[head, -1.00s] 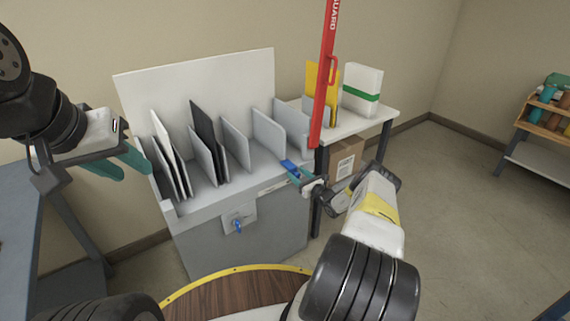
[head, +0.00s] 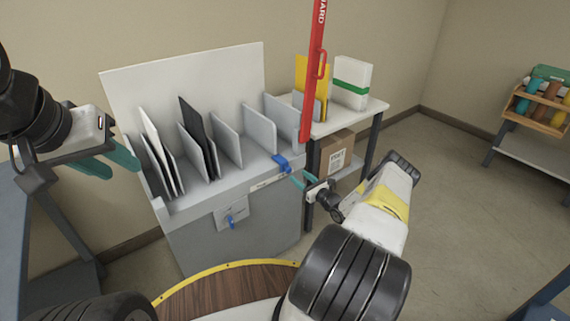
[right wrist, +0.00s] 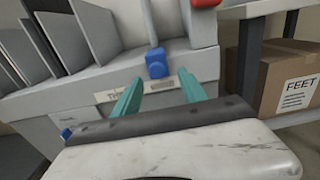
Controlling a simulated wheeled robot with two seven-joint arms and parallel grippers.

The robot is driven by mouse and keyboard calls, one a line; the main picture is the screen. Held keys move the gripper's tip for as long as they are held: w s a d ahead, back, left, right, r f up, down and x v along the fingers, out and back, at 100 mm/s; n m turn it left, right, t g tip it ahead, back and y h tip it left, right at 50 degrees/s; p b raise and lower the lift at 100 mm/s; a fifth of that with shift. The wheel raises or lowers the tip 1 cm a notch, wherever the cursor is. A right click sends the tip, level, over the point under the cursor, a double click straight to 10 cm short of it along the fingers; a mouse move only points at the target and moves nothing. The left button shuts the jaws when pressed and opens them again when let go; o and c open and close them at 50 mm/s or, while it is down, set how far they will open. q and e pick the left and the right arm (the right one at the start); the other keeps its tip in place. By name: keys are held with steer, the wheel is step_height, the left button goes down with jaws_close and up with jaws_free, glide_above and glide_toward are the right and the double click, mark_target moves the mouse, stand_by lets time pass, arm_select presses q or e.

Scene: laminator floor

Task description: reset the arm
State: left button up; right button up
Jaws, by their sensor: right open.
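My right gripper (head: 297,181) is in front of the grey machine's (head: 262,222) right front edge. In the right wrist view, its two teal fingers (right wrist: 158,94) are apart with nothing between them. A blue latch or handle (head: 282,163) on the machine's front edge lies just beyond the fingertips; it also shows in the right wrist view (right wrist: 156,64). The fingers appear clear of it. My left gripper (head: 115,162) is at the far left, beside the machine; its teal fingers show a gap and hold nothing visible.
The machine's slots hold grey dividers, a black panel (head: 193,125) and a white panel (head: 155,140). A red guard bar (head: 313,80) stands at its right end. A side table (head: 350,117) carries yellow and white binders, with a cardboard box (head: 337,152) below.

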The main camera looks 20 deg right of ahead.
steer(key=s+a+r+n+g+y, duration=0.1)
steer(key=a+r+n+g+y, duration=0.2)
steer(key=a+r+n+g, duration=0.65)
steer(key=s+a+r+n+t+y, duration=0.1)
steer(key=a+r+n+y, duration=0.5)
steer(key=r, duration=0.9)
steer(key=s+a+r+n+g+h, duration=0.4)
steer(key=s+a+r, duration=0.3)
steer(key=r, duration=0.2)
steer(key=s+a+r+n+g+h, duration=0.1)
steer(key=s+r+n+h, duration=0.1)
steer(key=s+r+n, duration=0.45)
steer(key=s+a+r+n+g+h, duration=0.1)
steer(key=s+r+h, duration=0.25)
steer(key=s, duration=0.55)
steer(key=s+d+r+n+t+h, duration=0.1)
steer(key=s+d+r+n+t, duration=0.1)
steer(key=s, duration=0.6)
steer(key=s+d+r+n+t+h, duration=0.1)
steer(key=s+d+r+n+h, duration=0.1)
steer(key=s, duration=0.6)
steer(key=shift+s+r+n+t, duration=0.25)
steer(key=shift+n+t, duration=0.1)
steer(key=shift+n, duration=0.45)
steer(key=shift+h, duration=0.25)
